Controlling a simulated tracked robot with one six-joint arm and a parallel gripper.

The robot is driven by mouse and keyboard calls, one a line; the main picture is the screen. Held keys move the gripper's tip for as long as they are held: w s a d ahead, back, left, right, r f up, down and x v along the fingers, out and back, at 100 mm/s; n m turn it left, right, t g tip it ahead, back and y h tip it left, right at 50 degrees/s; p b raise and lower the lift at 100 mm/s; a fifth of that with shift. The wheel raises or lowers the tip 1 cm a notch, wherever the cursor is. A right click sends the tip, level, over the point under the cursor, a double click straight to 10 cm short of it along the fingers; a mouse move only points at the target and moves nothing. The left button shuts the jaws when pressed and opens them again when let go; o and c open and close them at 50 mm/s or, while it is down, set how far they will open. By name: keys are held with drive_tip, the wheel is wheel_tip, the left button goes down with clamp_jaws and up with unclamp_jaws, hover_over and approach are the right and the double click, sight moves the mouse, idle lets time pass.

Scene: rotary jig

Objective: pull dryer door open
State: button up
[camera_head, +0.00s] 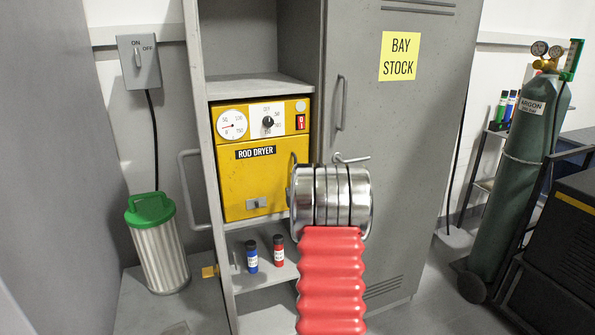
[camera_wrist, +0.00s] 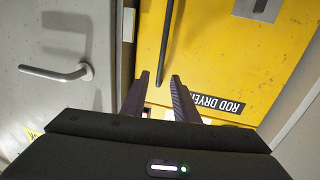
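The yellow rod dryer (camera_head: 235,185) sits on a cabinet shelf with its front door shut. Its label reads ROD DRYER, and a small grey latch plate (camera_head: 256,203) is low on the front. In the wrist view the dryer door (camera_wrist: 215,50) fills the upper right, with the label inverted. A dark bar handle (camera_wrist: 167,40) runs down it towards my gripper (camera_wrist: 159,76). The two fingers are apart, with the handle's lower end showing between their tips. I cannot tell whether it lies between them or beyond. In the head view my arm hides the fingers.
The grey BAY STOCK cabinet door (camera_head: 395,150), with a bar handle (camera_head: 341,104), stands right of the dryer. Blue (camera_head: 251,257) and red (camera_head: 278,251) bottles stand on the shelf below. A green-topped canister (camera_head: 158,245) is left, an argon cylinder (camera_head: 520,170) far right.

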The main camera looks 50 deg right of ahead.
drive_tip(key=x, duration=0.7)
drive_tip(key=shift+c, duration=0.4)
clamp_jaws()
idle(0.3)
drive_tip(key=shift+s+d, duration=0.15)
drive_tip(key=shift+s, duration=0.05)
